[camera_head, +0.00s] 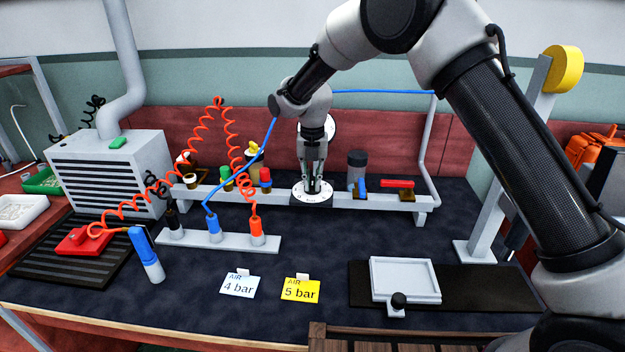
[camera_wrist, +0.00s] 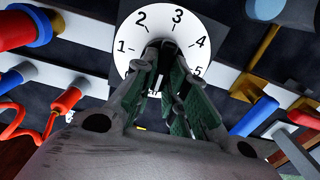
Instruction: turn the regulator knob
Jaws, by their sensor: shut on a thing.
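The regulator's white dial (camera_head: 299,195) lies face up at the middle of the grey rail, below my gripper (camera_head: 313,184). In the wrist view the dial (camera_wrist: 127,62) shows the numbers 1 to 5. My gripper (camera_wrist: 162,52) points straight down at the dial's middle, its fingers shut on the regulator knob. The knob is mostly hidden between the fingers, so I cannot read its setting. A white card (camera_head: 239,286) reads "AIR 4 bar" and a yellow card (camera_head: 300,291) reads "AIR 5 bar"; both lie on the dark mat.
A dark grey cylinder (camera_head: 357,160) and a red-handled valve (camera_head: 398,184) stand right of the dial. Coloured fittings and coiled red hoses (camera_head: 210,130) crowd the left. A blue hose (camera_head: 262,143) passes close to my arm. A white tray (camera_head: 405,262) lies front right.

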